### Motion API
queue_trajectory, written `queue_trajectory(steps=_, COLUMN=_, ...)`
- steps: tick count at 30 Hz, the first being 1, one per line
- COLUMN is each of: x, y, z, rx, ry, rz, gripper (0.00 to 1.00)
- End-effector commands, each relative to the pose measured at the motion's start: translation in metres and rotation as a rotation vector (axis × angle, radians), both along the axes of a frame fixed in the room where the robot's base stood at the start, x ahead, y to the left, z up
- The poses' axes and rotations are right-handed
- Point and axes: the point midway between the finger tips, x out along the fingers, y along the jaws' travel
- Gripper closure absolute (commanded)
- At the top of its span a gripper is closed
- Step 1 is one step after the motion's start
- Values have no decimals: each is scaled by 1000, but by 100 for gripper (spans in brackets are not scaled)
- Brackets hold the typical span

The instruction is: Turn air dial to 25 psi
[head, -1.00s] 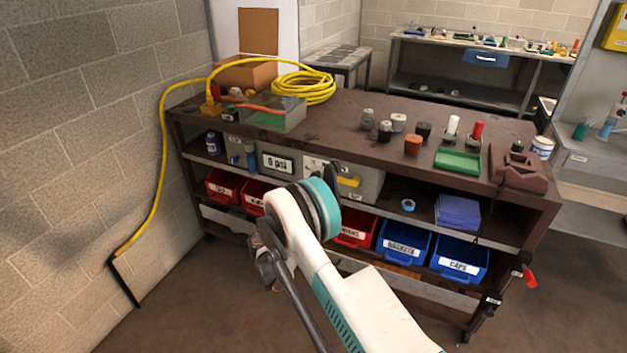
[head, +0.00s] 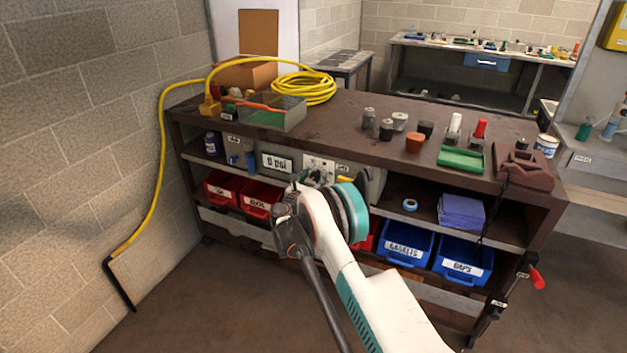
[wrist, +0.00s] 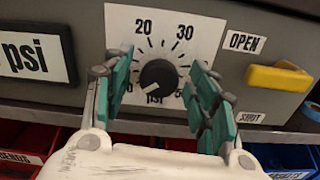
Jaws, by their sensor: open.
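The air dial (wrist: 158,78) is a round black knob on a white scale plate in the wrist view, with 20 and 30 printed above it. A pale mark shows on the knob's lower left side. My gripper (wrist: 163,65) is open, with one teal-padded finger on each side of the dial. The fingers cover parts of the scale, and I cannot tell whether they touch the knob. A display (head: 277,162) left of the dial reads 0 psi in the head view. My arm partly hides the panel there.
A yellow lever (wrist: 278,78) sits right of the dial, between OPEN and SHUT labels. Red bins (head: 262,200) and blue bins (head: 405,243) stand on the shelf below the panel. A yellow hose (head: 305,87) lies coiled on the bench top.

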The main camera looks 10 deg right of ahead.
Motion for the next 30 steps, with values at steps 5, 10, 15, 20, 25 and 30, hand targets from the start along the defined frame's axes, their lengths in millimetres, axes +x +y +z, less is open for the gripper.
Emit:
queue_trajectory(steps=5, x=0, y=0, z=0, rx=0, ry=0, rz=0, gripper=54)
queue_trajectory(steps=10, x=0, y=0, z=0, rx=0, ry=0, rz=0, gripper=90)
queue_trajectory(steps=15, x=0, y=0, z=0, rx=2, ry=-1, rz=0, gripper=90)
queue_trajectory(steps=20, x=0, y=0, z=0, rx=19, ry=-14, rz=0, gripper=90)
queue_trajectory(steps=25, x=0, y=0, z=0, rx=76, ry=-55, rz=0, gripper=90)
queue_trajectory(steps=30, x=-1, y=0, z=0, rx=175, ry=-127, rz=0, gripper=90)
